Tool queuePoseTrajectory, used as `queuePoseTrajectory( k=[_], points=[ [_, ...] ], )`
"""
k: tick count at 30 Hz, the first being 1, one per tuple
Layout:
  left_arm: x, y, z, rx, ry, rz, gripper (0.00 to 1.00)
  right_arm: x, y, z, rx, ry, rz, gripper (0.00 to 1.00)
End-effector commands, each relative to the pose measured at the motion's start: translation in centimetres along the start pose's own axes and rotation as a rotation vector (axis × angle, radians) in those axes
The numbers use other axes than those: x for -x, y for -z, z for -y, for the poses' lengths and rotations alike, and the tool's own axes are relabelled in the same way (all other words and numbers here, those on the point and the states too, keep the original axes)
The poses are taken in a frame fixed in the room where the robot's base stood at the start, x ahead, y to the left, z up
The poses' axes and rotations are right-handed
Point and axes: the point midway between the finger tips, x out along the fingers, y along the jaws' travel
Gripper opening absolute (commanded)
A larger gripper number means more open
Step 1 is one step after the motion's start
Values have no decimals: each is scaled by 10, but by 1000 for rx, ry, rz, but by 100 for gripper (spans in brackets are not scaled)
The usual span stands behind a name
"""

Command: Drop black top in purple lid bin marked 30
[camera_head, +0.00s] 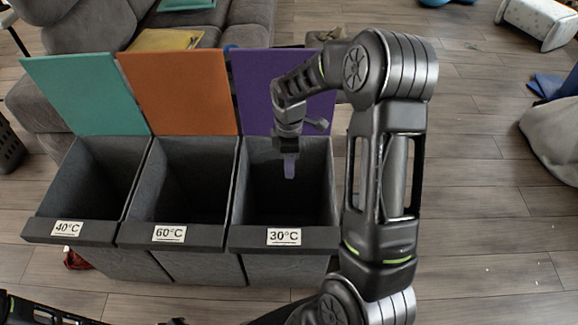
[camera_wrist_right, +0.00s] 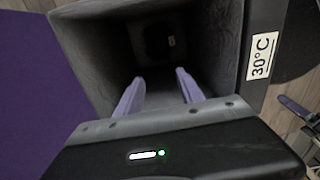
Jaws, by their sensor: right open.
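The bin marked 30°C (camera_head: 284,237) is the right one of three grey fabric bins, with its purple lid (camera_head: 262,85) raised. My right gripper (camera_head: 289,168) points down into its mouth. In the right wrist view my right gripper's purple fingers (camera_wrist_right: 160,92) are apart with nothing between them. Deep in the bin lies a dark patch with a small pale mark, which looks like the black top (camera_wrist_right: 157,42); its shape is hard to make out. Part of my left arm shows at the lower left of the head view. A purple finger, seemingly my left gripper's (camera_wrist_right: 295,106), shows at the wrist view's right edge.
The orange-lid bin marked 60°C (camera_head: 169,234) and green-lid bin marked 40°C (camera_head: 68,229) stand open to the left. A grey sofa (camera_head: 240,25) is behind the lids. The wooden floor (camera_head: 480,200) at right is mostly clear.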

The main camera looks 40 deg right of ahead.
Motion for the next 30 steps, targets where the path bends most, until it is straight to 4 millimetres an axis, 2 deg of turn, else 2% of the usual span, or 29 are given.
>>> queuePoseTrajectory(
  k=[3,9,26,30],
  points=[
    [3,0,-1,0,0,0,36,23,0,-1,-1,-3,-2,45],
    [5,0,-2,0,0,0,36,45,1,0,0,-2,-2,45],
    [5,0,-2,0,0,0,36,47,0,0,1,0,0,45],
    [12,0,-5,0,0,0,36,54,0,0,1,-1,0,45]
  ],
)
